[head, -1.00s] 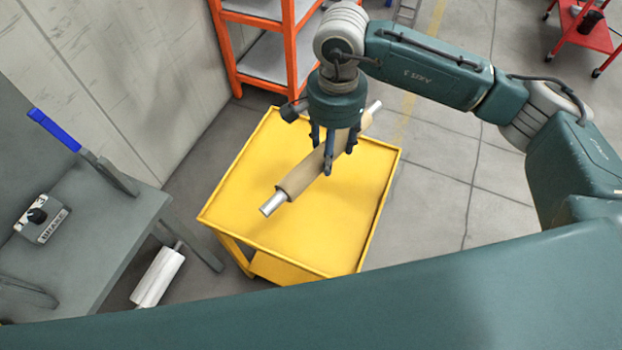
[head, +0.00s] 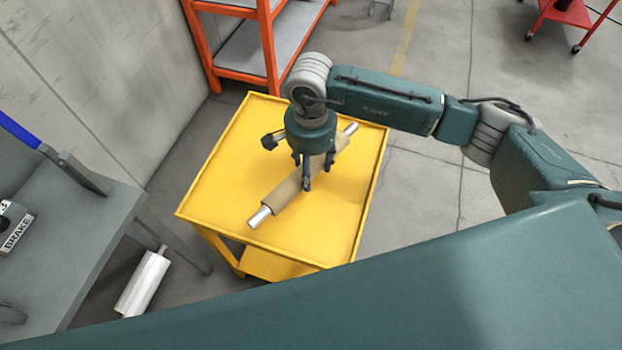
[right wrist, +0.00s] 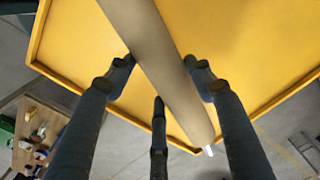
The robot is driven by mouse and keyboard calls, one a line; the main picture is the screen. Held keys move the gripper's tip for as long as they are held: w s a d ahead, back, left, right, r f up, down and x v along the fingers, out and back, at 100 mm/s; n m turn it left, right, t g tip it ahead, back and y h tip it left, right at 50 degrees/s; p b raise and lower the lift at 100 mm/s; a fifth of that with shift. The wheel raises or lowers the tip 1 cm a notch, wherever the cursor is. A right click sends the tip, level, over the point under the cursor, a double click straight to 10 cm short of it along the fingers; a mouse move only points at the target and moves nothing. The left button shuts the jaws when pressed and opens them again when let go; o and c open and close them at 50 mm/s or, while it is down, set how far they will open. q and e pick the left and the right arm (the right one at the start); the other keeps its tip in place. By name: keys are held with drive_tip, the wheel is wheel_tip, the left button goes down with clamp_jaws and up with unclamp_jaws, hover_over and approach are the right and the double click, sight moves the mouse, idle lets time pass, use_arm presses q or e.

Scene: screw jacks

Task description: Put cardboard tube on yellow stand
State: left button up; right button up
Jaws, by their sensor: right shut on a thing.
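The cardboard tube (head: 285,190) is brown, with a silver metal rod end sticking out at each side. My right gripper (head: 308,174) is shut around its middle from above, and the tube lies diagonally over the top tray of the yellow stand (head: 215,195). The tube is close to the tray surface; I cannot tell whether it touches. In the right wrist view the tube (right wrist: 165,60) runs between the fingers of my right gripper (right wrist: 160,84), above the yellow tray (right wrist: 75,45). My left gripper is out of view.
An orange shelf rack (head: 265,50) stands behind the stand, near the wall. A grey table (head: 85,215) is at the left, with a white roll (head: 143,283) below it. A red cart (head: 565,18) is at the far right. Open floor lies right of the stand.

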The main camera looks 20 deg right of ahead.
wheel_tip(320, 180, down, 4)
drive_tip(key=shift+f+b, duration=0.25)
drive_tip(key=shift+b, duration=0.75)
drive_tip(key=shift+w, duration=0.1)
drive_tip(key=shift+f, duration=0.15)
drive_tip(key=o, duration=1.6)
drive_tip(key=shift+o, duration=0.2)
